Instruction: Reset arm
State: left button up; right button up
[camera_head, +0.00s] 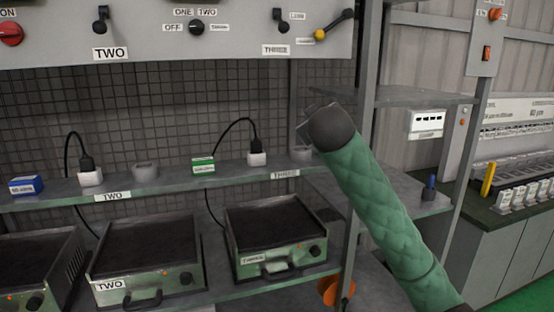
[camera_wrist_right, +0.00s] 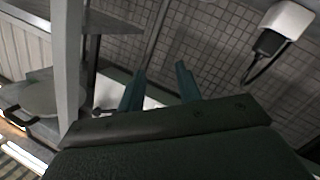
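My right arm (camera_head: 380,205), in a green padded sleeve, reaches up from the lower right of the head view. Its dark wrist end (camera_head: 331,127) is in front of the shelf's right part, near the post, and mostly hides the gripper there. In the right wrist view my right gripper (camera_wrist_right: 160,72) has its two teal fingers spread apart, with nothing seen held between them. A pale surface shows behind the fingers; I cannot tell what it is. My left gripper is not in view.
Heaters labelled TWO (camera_head: 145,255) and THREE (camera_head: 275,238) sit below the shelf (camera_head: 55,195). White plugs (camera_head: 257,158) with black cables and grey sockets (camera_head: 145,171) stand on it. A metal post (camera_head: 364,150) is close to my right wrist. A switch panel (camera_head: 150,35) hangs above.

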jog(key=s+d+f+m+g, duration=0.1)
jog(key=s+d+f+g, duration=0.3)
jog(key=f, duration=1.2)
jog(key=s+f+m+g, duration=0.1)
jog(key=s+f, duration=0.6)
jog(key=f, duration=0.9)
jog(key=s+d+f+m+g, duration=0.25)
jog(key=s+f, duration=0.25)
jog(key=f, duration=1.1)
jog(key=s+f+g, duration=0.4)
jog(key=s+f, duration=1)
jog(key=s, duration=0.3)
jog(key=s+f+g, duration=0.3)
jog(key=s+f, duration=1)
jog(key=s, duration=0.4)
jog(key=shift+s+a+f+g+y, duration=0.25)
jog(key=shift+s+f+g+y, duration=0.05)
jog(key=shift+f+g+y, duration=0.1)
jog(key=shift+m, duration=0.25)
